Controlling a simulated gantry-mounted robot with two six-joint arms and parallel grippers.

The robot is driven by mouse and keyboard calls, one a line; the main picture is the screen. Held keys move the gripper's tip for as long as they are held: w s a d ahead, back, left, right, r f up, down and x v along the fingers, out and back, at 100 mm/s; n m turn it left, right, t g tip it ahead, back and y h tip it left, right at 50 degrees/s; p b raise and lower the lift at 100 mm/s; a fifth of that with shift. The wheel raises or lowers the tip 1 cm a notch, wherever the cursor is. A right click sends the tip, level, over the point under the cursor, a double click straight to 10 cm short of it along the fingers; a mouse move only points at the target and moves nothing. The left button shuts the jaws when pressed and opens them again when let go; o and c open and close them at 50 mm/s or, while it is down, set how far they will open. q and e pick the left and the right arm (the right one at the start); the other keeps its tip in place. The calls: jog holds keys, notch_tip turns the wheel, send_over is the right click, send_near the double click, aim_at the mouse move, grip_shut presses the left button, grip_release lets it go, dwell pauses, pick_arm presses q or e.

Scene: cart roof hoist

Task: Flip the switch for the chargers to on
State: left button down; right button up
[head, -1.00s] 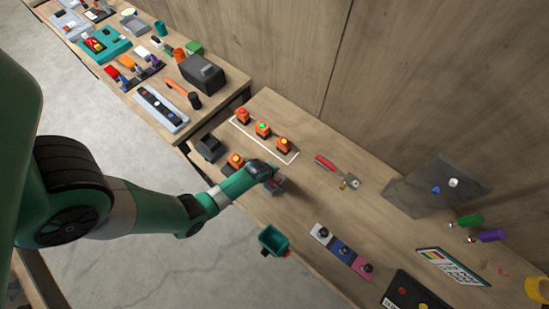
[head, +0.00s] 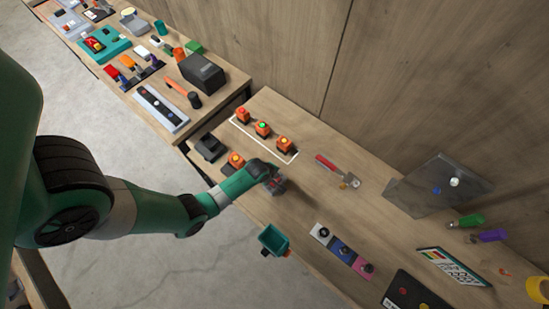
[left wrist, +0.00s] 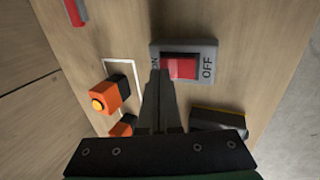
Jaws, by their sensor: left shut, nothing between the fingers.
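The switch (left wrist: 184,62) is a grey plate with a red rocker (left wrist: 183,67) in the left wrist view, with ON lettered at the left end and OFF at the right. My left gripper (left wrist: 160,73) is shut and empty. Its fingertips are over or against the left, ON side of the rocker and partly cover the lettering; I cannot tell whether they touch. In the head view my left gripper (head: 276,185) hides most of the switch. Orange units with round coloured caps, one green-capped (head: 263,129), stand by a white outline. My right gripper is not in view.
Another orange unit (head: 235,160) and a dark box (head: 210,148) stand left of the gripper. A teal container (head: 273,240) sits at the front edge. A red-handled tool (head: 326,162) lies behind, and a row of coloured knobs (head: 342,250) to the right.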

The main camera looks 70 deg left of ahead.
pick_arm(q)
jog(key=shift+f+b, duration=0.7)
dwell(0.4)
notch_tip(320, 180, up, 7)
jog(key=p, duration=0.7)
jog(key=shift+s+d, duration=0.25)
jog(key=shift+s, duration=0.15)
